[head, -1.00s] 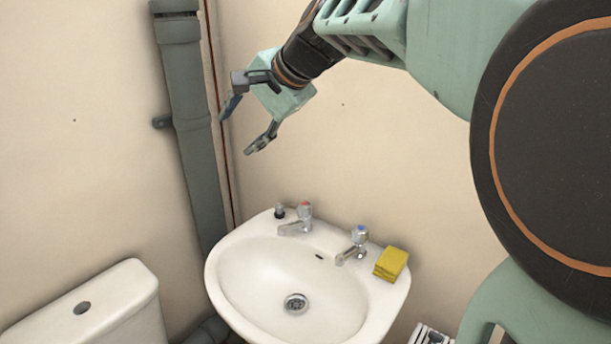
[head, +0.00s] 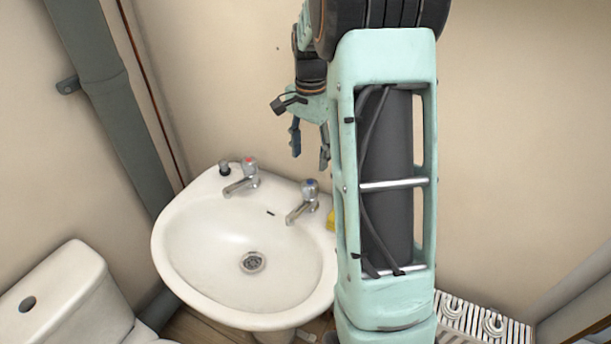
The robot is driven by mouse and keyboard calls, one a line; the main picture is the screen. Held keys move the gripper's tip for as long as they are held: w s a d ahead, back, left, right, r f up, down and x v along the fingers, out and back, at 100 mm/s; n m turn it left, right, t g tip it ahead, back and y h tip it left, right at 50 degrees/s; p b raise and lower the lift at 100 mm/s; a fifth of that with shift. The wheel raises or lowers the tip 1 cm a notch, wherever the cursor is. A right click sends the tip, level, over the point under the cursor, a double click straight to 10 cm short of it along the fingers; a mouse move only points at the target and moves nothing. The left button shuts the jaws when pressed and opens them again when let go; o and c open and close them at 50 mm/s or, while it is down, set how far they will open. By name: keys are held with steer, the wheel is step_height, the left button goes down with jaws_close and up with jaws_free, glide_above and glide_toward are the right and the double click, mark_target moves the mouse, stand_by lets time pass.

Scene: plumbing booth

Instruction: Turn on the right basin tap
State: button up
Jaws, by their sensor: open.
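The right basin tap (head: 304,201) is chrome with a blue-marked top and stands on the back right rim of the white basin (head: 178,262). The left tap (head: 243,176) has a red-marked top. My gripper (head: 309,162) is open and empty, fingers pointing down, and appears above the right tap in the picture, apart from it. How far it is from the wall and tap in depth I cannot tell. No water shows from either spout.
A small dark stopper (head: 223,168) sits left of the red tap. A yellow sponge (head: 331,220) is mostly hidden behind my arm. A toilet cistern (head: 62,290) stands at left, a grey pipe (head: 95,80) at the wall, a white slatted rack (head: 480,322) at lower right.

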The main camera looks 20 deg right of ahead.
mark_target(309, 183)
step_height(309, 183, down, 10)
steer(key=shift+f, duration=0.2)
stand_by(0.3)
steer(key=c, duration=1.2)
steer(key=shift+o, duration=0.2)
